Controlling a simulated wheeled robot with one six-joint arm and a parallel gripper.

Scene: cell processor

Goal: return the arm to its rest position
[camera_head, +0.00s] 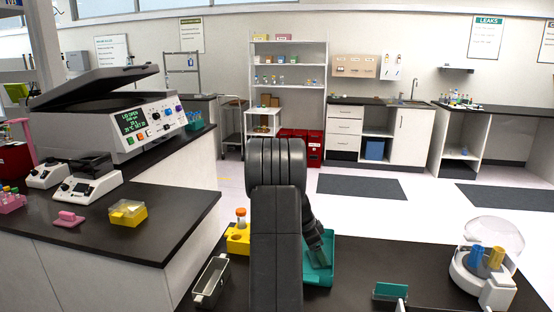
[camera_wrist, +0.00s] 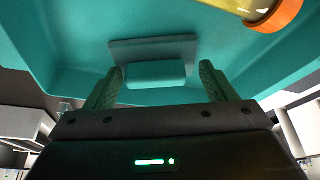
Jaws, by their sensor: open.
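My arm rises in the middle of the head view, with its lower end bent to the right. My gripper (camera_head: 318,256) points down into a teal tray (camera_head: 329,248) on the near bench. In the wrist view my gripper (camera_wrist: 161,70) has its two green fingers wide apart. A teal block (camera_wrist: 155,74) with a flat plate behind it shows between them; I cannot tell whether they touch it. The tray's teal surface (camera_wrist: 60,40) fills the view's upper part. A yellowish tube with an orange cap (camera_wrist: 280,14) lies at the upper right, outside the fingers.
A yellow rack (camera_head: 238,246) with an orange-capped tube and a grey open holder (camera_head: 210,278) stand left of my arm. A teal stand (camera_head: 389,292) and a domed centrifuge (camera_head: 470,268) are on the right. A side bench at left bears an open-lidded machine (camera_head: 145,122).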

